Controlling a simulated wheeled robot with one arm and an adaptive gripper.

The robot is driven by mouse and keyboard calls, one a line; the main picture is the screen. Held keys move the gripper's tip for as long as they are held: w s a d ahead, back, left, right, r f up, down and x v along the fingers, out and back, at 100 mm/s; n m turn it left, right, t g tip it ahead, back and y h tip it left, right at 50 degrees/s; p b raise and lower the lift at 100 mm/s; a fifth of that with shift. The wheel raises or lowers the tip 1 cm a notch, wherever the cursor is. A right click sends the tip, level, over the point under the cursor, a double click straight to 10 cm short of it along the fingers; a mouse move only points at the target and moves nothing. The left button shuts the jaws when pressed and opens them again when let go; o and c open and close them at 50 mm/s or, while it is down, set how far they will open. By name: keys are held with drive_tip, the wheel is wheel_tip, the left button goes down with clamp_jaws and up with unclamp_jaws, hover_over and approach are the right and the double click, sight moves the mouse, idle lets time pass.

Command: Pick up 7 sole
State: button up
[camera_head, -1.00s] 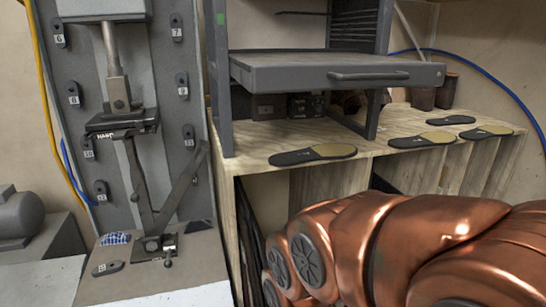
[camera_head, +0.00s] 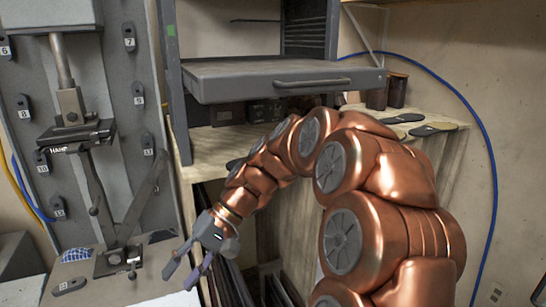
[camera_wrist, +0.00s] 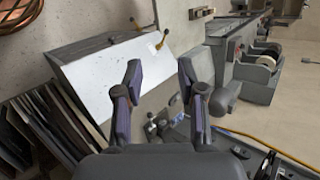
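The sole marked 7 (camera_head: 129,43) is a small dark piece with a white number tag. It hangs at the upper right of the grey machine panel in the head view. Similar tagged soles marked 6 (camera_head: 4,47), 8 (camera_head: 23,108) and 9 (camera_head: 139,96) hang on the same panel. My gripper (camera_head: 180,277) is well below and to the right of the 7 sole, low in front of the machine. In the wrist view my gripper (camera_wrist: 160,75) has its two fingers apart with nothing between them. I cannot make out the 7 sole in the wrist view.
A wooden shelf (camera_head: 220,150) with larger flat insoles (camera_head: 435,129) stands right of the machine, with a grey press tray (camera_head: 280,78) above it. The machine's central post (camera_head: 62,60) is left of the 7 sole. A white-topped table (camera_wrist: 115,75) shows in the wrist view.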

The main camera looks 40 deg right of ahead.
drive_tip(key=w+d+r+m+t+y, duration=0.1)
drive_tip(key=w+d+r+m+t, duration=0.2)
drive_tip(key=d, duration=0.8)
drive_tip(key=w+d+r+m+t+y, duration=0.1)
drive_tip(key=w+d+r+t, duration=0.3)
drive_tip(key=d, duration=0.6)
drive_tip(key=s+d+m+t+h+p, duration=0.15)
drive_tip(key=d+t, duration=0.25)
drive_tip(key=d, duration=0.6)
drive_tip(key=s+d+m+t+h, duration=0.1)
drive_tip(key=s+d+m+t, duration=0.15)
drive_tip(key=d, duration=0.85)
drive_tip(key=p+x, duration=0.3)
drive_tip(key=x, duration=0.4)
drive_tip(key=shift+r+n+t, duration=0.3)
drive_tip(key=shift+r+t, duration=0.15)
drive_tip(key=shift+r, duration=0.2)
clamp_jaws()
